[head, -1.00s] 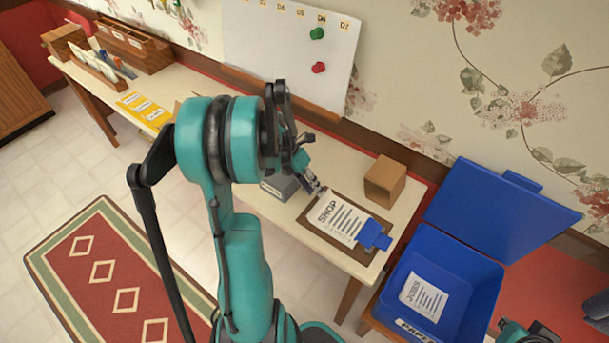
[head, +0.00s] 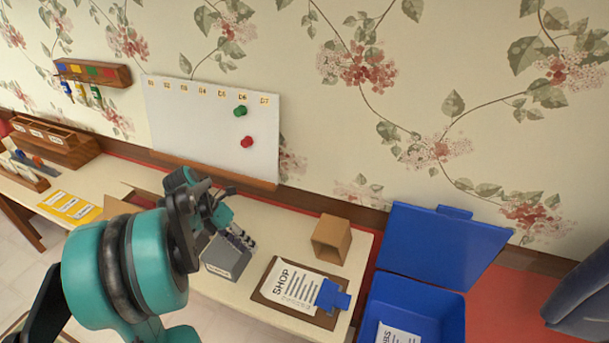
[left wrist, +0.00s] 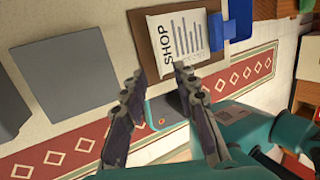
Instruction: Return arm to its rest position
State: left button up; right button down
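My left arm comes in from the left in the head view. Its gripper (head: 246,240) is over the table, above and left of a brown clipboard (head: 268,295) with a sheet headed SHOP and a blue clip. In the left wrist view the two fingers of this gripper (left wrist: 160,76) stand apart with nothing between them. Their tips point toward the clipboard's lower edge (left wrist: 153,68), apart from the sheet. My right gripper does not show in the head view.
A grey box (head: 228,262) is close beneath the left gripper. An open cardboard box (head: 331,240) stands behind the clipboard. A blue lidded bin (head: 415,300) with a sheet inside is at the right. A whiteboard (head: 205,125) hangs on the wall.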

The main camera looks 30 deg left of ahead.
pick_arm(q)
jog(key=s+d+r+n+t+y, duration=0.2)
jog(key=d+n, duration=0.9)
jog(key=n, duration=0.6)
jog(key=s+d+r+n+t+y, duration=0.2)
jog(key=d+r+n+y, duration=0.1)
jog(key=d+n, duration=0.9)
jog(key=n, duration=0.5)
jog(key=shift+s+d+t, duration=0.15)
jog(key=shift+d+t, duration=0.1)
jog(key=shift+t, duration=0.15)
